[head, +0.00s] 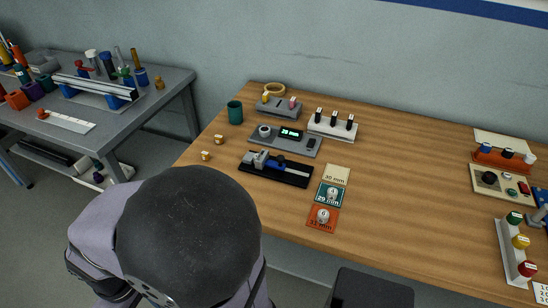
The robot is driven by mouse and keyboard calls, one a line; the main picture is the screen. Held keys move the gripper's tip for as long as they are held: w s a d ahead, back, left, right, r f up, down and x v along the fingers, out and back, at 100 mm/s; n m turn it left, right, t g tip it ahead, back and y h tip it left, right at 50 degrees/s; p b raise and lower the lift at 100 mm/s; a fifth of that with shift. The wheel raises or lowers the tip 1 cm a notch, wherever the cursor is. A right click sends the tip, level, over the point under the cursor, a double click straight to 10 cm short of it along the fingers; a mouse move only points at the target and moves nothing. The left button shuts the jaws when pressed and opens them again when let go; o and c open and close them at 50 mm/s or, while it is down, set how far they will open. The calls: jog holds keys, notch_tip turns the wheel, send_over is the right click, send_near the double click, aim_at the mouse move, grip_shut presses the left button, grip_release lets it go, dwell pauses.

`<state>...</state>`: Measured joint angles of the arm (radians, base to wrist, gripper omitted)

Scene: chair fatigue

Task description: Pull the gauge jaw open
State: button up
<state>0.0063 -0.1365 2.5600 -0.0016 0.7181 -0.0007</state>
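The gauge is probably the low device on a black base (300,178) near the left part of the wooden table. It carries a grey block (259,158) at its left end and a blue part beside it. How far its jaw stands open is too small to tell. My arm's dark rounded link fills the lower left in front of the table. My gripper is not visible; the arm hides it or it lies outside the view.
Behind the gauge stands a grey unit with a lit display (291,133). Right of the gauge lie cream (337,173), teal (322,201) and orange (314,224) cards; the latter two bear small pale pieces. A teal cup (235,112) stands at left. The table's middle right is clear.

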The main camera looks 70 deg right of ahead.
aim_at(280, 157)
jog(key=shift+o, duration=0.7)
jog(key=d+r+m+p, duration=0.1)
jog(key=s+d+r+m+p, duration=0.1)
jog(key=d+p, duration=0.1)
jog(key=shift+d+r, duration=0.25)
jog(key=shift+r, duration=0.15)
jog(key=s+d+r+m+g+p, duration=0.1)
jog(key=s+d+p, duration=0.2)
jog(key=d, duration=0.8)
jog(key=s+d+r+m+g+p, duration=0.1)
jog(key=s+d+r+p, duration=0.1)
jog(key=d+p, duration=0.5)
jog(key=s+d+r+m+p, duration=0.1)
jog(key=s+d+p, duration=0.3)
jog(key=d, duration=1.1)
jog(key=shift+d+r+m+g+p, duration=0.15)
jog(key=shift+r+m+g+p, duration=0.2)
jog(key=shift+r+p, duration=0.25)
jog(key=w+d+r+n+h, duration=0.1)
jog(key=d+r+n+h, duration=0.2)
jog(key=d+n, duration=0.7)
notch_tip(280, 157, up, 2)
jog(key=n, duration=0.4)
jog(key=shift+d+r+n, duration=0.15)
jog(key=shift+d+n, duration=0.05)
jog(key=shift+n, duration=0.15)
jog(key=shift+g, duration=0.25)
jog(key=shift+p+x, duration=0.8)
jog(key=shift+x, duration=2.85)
